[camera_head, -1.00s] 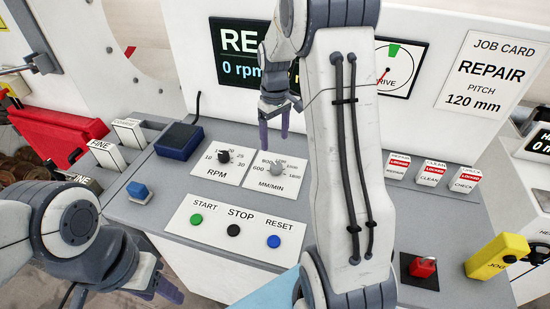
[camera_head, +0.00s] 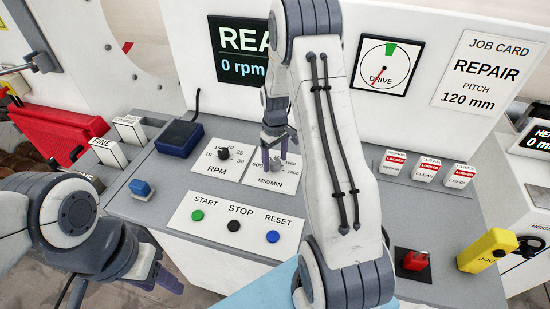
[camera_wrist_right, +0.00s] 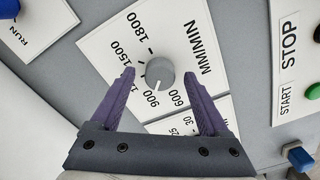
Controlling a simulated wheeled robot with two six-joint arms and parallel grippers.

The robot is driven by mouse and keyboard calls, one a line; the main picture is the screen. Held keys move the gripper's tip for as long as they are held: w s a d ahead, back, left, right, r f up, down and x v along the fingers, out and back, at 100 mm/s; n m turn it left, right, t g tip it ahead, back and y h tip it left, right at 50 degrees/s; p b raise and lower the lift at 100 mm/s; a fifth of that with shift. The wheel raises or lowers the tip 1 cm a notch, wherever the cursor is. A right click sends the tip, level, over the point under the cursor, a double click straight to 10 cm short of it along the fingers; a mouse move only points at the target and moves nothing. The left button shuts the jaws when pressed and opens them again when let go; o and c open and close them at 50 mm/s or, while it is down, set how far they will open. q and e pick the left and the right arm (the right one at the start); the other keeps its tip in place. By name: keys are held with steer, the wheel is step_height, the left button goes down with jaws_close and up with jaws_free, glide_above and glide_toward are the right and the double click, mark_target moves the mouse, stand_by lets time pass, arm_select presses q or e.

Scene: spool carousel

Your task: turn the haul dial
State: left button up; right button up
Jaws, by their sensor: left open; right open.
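The haul dial is the grey knob on the MM/MIN plate; in the right wrist view the knob (camera_wrist_right: 160,73) sits between my open right fingers, with its white mark near 900. In the head view the MM/MIN plate (camera_head: 268,181) is partly covered by my right gripper (camera_head: 276,158), whose fingers point down at the knob. In the right wrist view my right gripper (camera_wrist_right: 165,100) is open, with a gap on each side of the knob. My left gripper (camera_head: 165,275) is open and empty at the front left, away from the dials.
The black RPM knob (camera_head: 224,154) is just left of the MM/MIN plate. START, STOP and RESET buttons (camera_head: 234,226) lie in front. A red switch (camera_head: 414,260) and yellow JOG box (camera_head: 487,250) are at the right. The upright panel stands behind.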

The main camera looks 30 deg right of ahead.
jaws_close()
steer(key=shift+m, duration=0.3)
steer(key=m, duration=0.4)
steer(key=shift+b, duration=0.3)
steer(key=shift+r+m, duration=0.1)
steer(key=shift+m, duration=1.9)
jaws_free()
